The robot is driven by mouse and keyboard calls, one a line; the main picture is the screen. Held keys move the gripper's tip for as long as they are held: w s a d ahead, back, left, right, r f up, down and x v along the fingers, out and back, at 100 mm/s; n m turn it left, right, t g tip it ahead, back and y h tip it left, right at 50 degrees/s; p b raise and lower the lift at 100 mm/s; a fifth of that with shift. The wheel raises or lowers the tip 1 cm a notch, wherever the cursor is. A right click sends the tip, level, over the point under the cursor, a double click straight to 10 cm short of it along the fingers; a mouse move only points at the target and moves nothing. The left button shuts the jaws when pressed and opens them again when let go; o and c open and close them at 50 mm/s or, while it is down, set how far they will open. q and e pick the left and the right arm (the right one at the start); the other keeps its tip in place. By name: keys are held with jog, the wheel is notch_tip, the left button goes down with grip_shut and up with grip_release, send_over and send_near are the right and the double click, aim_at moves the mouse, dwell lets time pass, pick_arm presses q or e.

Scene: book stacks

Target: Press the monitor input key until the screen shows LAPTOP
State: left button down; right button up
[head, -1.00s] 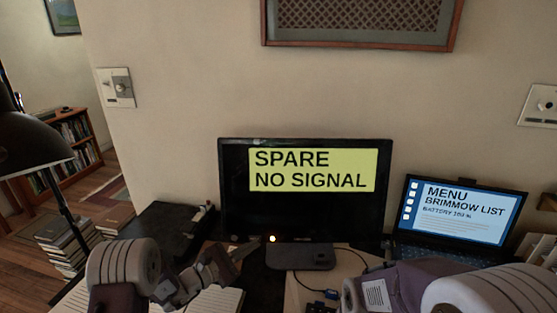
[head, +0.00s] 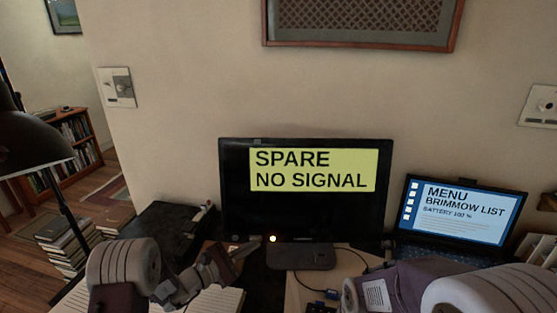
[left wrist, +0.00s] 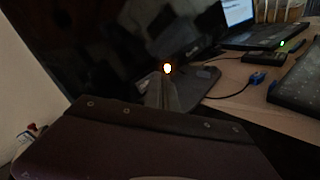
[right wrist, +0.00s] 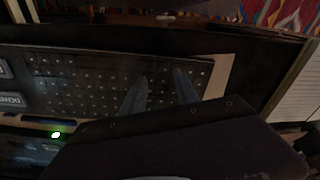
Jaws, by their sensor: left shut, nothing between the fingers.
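The monitor (head: 305,215) stands against the wall and reads "SPARE NO SIGNAL" on a yellow panel. A small lit key (head: 273,238) glows on its lower edge, left of the stand. It also shows in the left wrist view (left wrist: 167,68). My left gripper (head: 254,245) is shut and empty, its tips just left of the lit key. In the left wrist view the fingertips (left wrist: 161,80) sit right below the glow; I cannot tell whether they touch. My right gripper (right wrist: 160,82) has its two fingers apart, with nothing visible between them, over a dark keyboard.
An open laptop (head: 463,212) at the right shows "MENU BRIMMOW LIST". A black box (head: 165,230) lies left of the monitor. A blue connector and cable (left wrist: 257,78) lie on the desk. A black lamp (head: 35,140) stands at the left.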

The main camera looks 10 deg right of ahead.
pick_arm(q)
jog(key=shift+w, duration=0.1)
pick_arm(e)
jog(key=shift+f, duration=0.1)
jog(key=shift+f+b, duration=0.2)
jog(key=shift+b, duration=0.1)
pick_arm(q)
jog(key=shift+w+f, duration=0.1)
jog(key=shift+w, duration=0.3)
jog(key=shift+w, duration=0.1)
pick_arm(e)
jog(key=shift+f, duration=0.2)
pick_arm(q)
jog(key=shift+s, duration=0.6)
pick_arm(e)
jog(key=shift+r, duration=0.3)
pick_arm(q)
jog(key=s+r, duration=0.1)
jog(key=s, duration=0.4)
jog(key=shift+s+a+r, duration=0.35)
jog(key=shift+s+a, duration=0.05)
